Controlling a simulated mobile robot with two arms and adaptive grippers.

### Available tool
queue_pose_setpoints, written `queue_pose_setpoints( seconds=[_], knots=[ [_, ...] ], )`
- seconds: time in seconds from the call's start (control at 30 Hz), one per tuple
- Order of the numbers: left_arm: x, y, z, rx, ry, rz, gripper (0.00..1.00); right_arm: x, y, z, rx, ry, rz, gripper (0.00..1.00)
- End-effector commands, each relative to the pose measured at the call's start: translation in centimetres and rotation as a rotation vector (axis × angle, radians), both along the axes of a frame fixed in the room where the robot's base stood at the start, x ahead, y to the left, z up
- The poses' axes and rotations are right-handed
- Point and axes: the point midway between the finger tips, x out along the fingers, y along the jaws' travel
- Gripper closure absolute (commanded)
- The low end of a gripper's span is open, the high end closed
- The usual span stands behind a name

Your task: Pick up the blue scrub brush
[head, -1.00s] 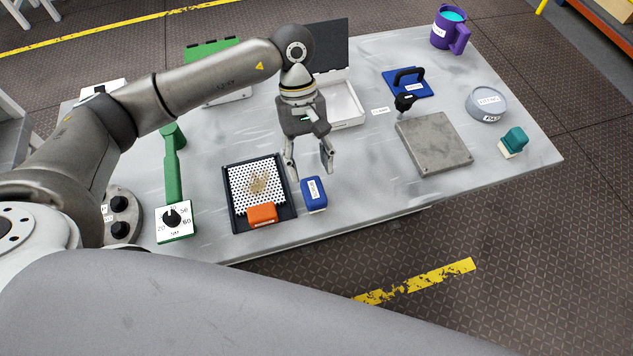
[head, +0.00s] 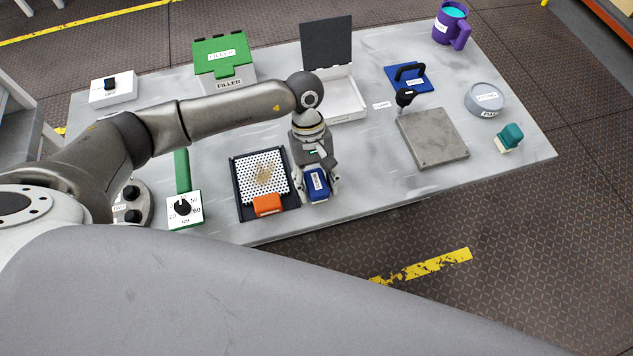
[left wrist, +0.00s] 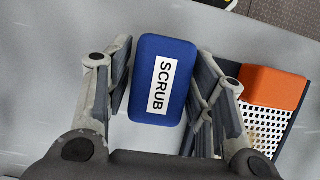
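The blue scrub brush (head: 317,184) lies on the grey table near its front edge, just right of the perforated plate. In the left wrist view the brush (left wrist: 163,79) shows a white SCRUB label and sits between the two fingers. My left gripper (head: 317,190) is lowered over it with one finger on each side. The fingers (left wrist: 161,95) are open. A narrow gap shows on the left side of the brush; on the right side the finger is close, and I cannot tell if it touches. My right gripper is in neither view.
An orange block (head: 267,204) sits on the front of the black-framed perforated plate (head: 239,190), close beside the gripper. A metal plate (head: 434,139) and a teal brush (head: 510,136) are to the right. Table between is clear.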

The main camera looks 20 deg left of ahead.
Motion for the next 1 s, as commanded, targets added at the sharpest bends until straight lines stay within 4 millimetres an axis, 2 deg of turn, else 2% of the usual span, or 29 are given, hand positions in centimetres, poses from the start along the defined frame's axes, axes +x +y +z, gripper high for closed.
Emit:
queue_pose_setpoints(
  seconds=[0.03, 0.27, 0.53, 0.73, 0.87, 1.0],
  knots=[
    [0.0, 0.0, 0.0, 0.000, 0.000, 0.000, 0.58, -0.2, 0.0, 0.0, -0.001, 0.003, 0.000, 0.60],
    [0.0, 0.0, 0.1, -0.001, -0.001, 0.000, 0.86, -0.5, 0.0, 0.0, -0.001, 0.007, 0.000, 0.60],
    [0.1, 0.0, 0.1, 0.000, -0.001, 0.000, 0.86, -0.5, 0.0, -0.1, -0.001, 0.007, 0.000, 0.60],
    [0.1, 0.0, 1.1, -0.002, -0.005, -0.002, 0.86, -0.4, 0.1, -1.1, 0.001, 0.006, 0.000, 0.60],
    [0.2, 0.0, 2.8, -0.001, -0.008, -0.003, 0.86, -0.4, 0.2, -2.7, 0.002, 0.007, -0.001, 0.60],
    [3.0, -1.0, 5.9, -0.003, -0.011, 0.000, 0.86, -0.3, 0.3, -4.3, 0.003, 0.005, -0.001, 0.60]
  ],
)
